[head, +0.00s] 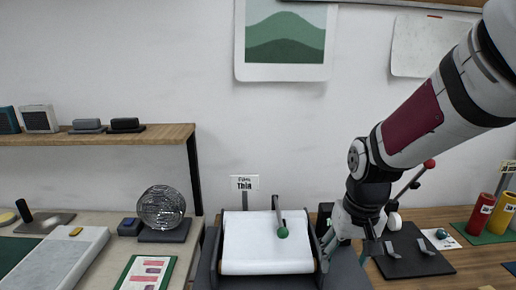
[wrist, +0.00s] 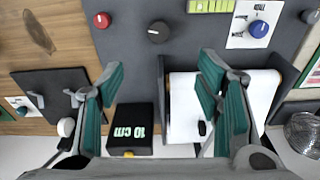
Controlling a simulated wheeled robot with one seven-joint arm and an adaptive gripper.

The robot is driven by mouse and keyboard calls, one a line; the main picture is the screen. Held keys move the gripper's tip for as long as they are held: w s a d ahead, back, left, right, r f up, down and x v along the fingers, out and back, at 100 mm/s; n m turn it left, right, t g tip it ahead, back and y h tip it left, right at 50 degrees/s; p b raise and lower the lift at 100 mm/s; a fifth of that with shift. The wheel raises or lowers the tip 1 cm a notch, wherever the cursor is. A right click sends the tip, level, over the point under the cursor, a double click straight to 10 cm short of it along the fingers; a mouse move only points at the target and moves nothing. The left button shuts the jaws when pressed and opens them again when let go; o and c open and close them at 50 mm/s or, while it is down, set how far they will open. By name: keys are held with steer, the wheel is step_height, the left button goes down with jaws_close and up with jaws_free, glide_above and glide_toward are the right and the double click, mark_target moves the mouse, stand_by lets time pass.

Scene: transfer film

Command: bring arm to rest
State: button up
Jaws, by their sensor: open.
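My gripper (head: 346,250) hangs at the right side of the white film sheet (head: 265,245) on its dark stand, at the end of my arm reaching in from the upper right. In the wrist view my gripper (wrist: 162,66) has its two teal-lined fingers spread wide, with nothing held between them. The right finger overlaps the white sheet (wrist: 184,110) in that view. In the head view the fingertips are partly hidden by the stand's side.
Red and yellow cylinders (head: 480,214) are farther right. A "Thin" sign (head: 244,183) stands behind the sheet. A wire sphere (head: 161,207) and a shelf (head: 110,135) are at left.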

steer(key=s+r+t, duration=0.4)
steer(key=s+r, duration=0.9)
steer(key=s, duration=0.2)
steer(key=shift+r+n, duration=0.3)
steer(key=shift+r, duration=0.05)
steer(key=shift+w, duration=0.1)
